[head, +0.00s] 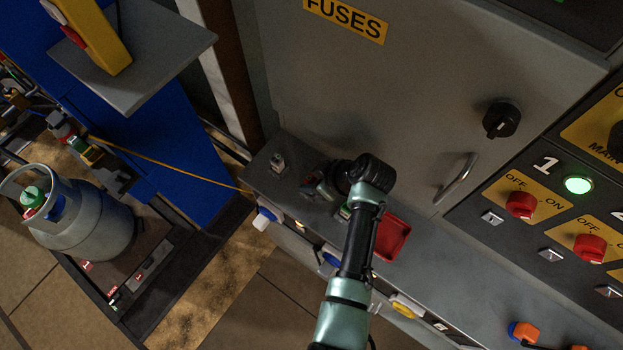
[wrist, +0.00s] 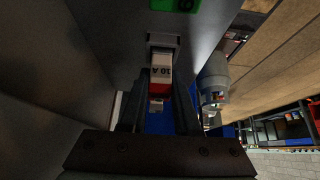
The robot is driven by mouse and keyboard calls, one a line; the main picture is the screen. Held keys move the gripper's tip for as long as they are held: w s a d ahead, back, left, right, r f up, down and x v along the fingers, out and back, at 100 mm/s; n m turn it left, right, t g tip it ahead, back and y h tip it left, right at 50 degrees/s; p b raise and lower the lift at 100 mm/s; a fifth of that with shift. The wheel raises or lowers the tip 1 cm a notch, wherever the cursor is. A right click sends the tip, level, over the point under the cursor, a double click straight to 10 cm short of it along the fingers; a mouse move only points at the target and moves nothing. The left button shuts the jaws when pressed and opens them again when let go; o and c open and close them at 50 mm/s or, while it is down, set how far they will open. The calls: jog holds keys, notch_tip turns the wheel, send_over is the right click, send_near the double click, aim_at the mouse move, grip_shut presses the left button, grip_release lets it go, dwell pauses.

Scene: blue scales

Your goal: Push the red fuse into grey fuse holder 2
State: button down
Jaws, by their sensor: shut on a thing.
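In the wrist view the red fuse (wrist: 160,88), with a white band marked 10 A, sits between the two dark fingers of my gripper (wrist: 160,98), which is shut on it. Its white end lines up with a grey square fuse holder (wrist: 163,41) and appears to meet its lower edge. I cannot tell how deep it sits. A green label (wrist: 175,4) with a black digit, cut by the frame, is beyond the holder. In the head view my gripper (head: 325,184) is low over the grey ledge; the fuse is hidden there.
A red tray (head: 391,238) lies on the ledge just right of my arm. A small grey holder (head: 278,163) stands at the ledge's left end. The cabinet door with a handle (head: 456,179) rises behind. A gas cylinder (head: 82,225) stands at left.

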jog(key=shift+f+b, duration=0.55)
jog(key=shift+f, duration=0.05)
jog(key=c, duration=0.6)
grip_release()
jog(key=shift+o, duration=0.2)
jog(key=shift+r, duration=0.1)
jog(key=v, duration=1.3)
jog(key=shift+a, duration=0.1)
